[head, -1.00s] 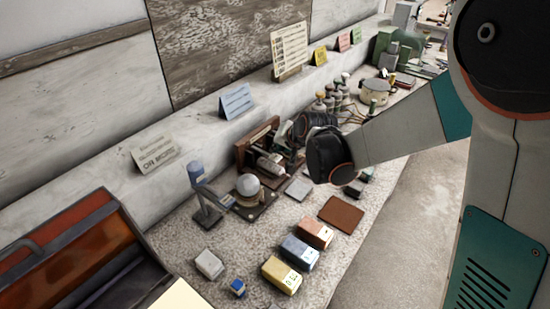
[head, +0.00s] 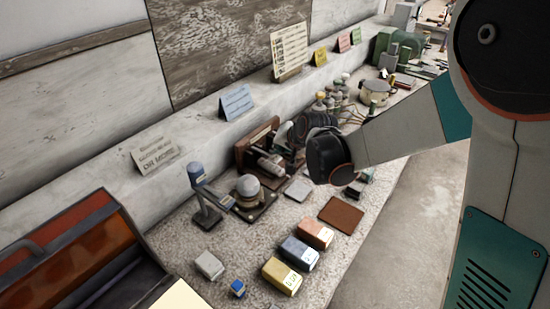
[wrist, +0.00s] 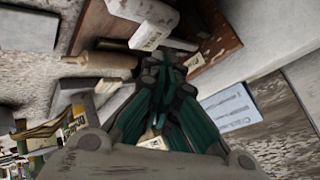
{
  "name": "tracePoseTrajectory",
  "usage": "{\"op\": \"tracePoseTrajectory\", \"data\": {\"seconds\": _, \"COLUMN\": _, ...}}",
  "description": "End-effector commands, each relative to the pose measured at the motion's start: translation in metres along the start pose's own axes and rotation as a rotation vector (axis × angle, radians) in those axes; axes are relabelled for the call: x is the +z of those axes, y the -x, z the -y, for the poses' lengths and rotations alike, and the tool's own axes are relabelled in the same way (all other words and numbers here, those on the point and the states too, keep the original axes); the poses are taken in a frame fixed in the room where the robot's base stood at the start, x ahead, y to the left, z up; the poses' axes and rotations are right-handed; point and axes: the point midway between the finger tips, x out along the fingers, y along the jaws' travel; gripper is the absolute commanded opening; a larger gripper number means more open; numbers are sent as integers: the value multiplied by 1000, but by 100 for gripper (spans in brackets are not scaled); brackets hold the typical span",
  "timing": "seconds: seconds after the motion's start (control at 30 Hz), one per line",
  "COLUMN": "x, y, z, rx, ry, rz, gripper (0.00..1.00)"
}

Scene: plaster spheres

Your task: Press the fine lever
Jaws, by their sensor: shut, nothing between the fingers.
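My gripper (wrist: 165,65) shows in the wrist view with its teal and black fingers together and nothing between them. Its tips are close to a wooden-backed device (wrist: 215,38) with a pale block (wrist: 147,12) that carries a small label. Another small label is beside the fingertips. The labels are too small to read, so I cannot tell which part is the fine lever, or whether the fingers touch it. In the head view the device (head: 262,160) stands near the wall ledge, and my wrist hides its right side and the fingertips.
A grey ball (head: 248,185) on a dark base and a blue-headed lamp (head: 198,178) stand left of the device. Yellow (head: 281,275), blue and orange blocks lie in front, near a brown mat (head: 341,213). A pot (head: 374,92) stands farther back. An open toolbox (head: 85,260) is lower left.

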Motion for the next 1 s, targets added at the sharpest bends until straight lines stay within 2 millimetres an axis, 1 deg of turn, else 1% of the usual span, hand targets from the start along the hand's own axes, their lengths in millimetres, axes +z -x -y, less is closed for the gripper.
{"op": "tracePoseTrajectory", "data": {"seconds": 0.27, "x": 4, "y": -6, "z": -4, "rx": 0, "ry": 0, "rz": 0, "gripper": 0}}
{"op": "tracePoseTrajectory", "data": {"seconds": 1.0, "x": 6, "y": -8, "z": -6, "rx": 0, "ry": 0, "rz": 0, "gripper": 0}}
